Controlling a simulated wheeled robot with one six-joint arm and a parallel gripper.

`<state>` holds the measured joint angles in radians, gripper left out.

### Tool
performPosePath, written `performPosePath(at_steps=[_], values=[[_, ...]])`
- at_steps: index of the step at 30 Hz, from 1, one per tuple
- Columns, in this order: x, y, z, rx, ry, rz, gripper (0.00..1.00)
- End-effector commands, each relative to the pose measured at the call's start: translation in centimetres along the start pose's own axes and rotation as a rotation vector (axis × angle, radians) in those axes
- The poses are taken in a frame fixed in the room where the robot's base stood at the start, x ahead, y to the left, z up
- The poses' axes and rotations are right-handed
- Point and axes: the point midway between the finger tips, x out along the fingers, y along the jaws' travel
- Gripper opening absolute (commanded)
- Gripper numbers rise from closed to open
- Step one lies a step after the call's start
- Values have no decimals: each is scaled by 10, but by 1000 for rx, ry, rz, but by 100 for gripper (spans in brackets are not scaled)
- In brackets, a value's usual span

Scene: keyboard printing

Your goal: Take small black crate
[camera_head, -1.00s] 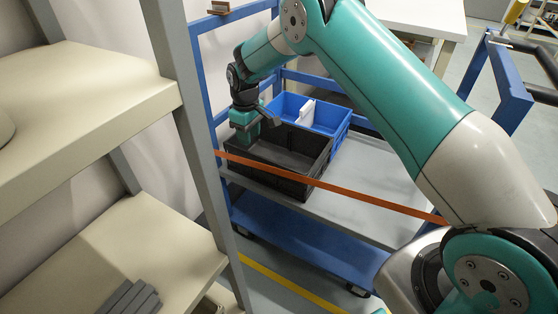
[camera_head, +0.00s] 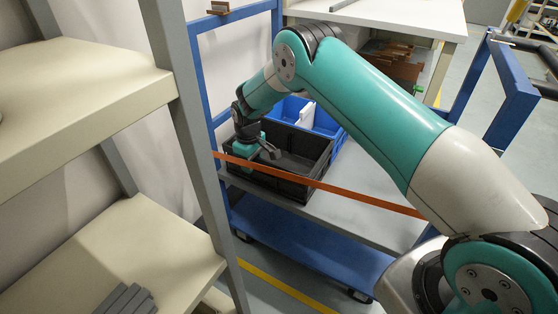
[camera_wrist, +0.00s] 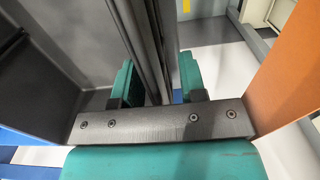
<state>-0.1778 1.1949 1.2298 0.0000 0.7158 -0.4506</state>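The small black crate (camera_head: 290,189) stands on the upper shelf of a blue-framed cart, in front of a blue crate. My gripper (camera_head: 246,150) points down at the crate's left end, low at its rim. In the wrist view, the green fingers of my gripper (camera_wrist: 160,84) stand on either side of a dark crate wall (camera_wrist: 152,40). A gap shows between the wall and the right finger, so the gripper looks open around the wall. The fingertips are partly hidden in the head view.
The blue crate (camera_head: 327,122) with a white item sits right behind. An orange bar (camera_head: 340,190) crosses the view in front of the black crate. A grey rack post (camera_head: 190,150) and beige shelves (camera_head: 150,240) stand at left. The cart shelf (camera_head: 375,180) is clear at right.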

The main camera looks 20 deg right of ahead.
Motion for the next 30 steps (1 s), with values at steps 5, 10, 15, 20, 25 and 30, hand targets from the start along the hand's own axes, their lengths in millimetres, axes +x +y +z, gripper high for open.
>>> performPosePath(at_steps=[5,10,15,20,25,30], values=[[0,0,0,0,-1,0,2],[0,0,0,0,-1,0,0],[-1,0,0,1,0,1,0],[-5,0,0,0,1,1,0],[-22,0,0,0,1,1,0],[-52,1,-1,0,3,2,0]])
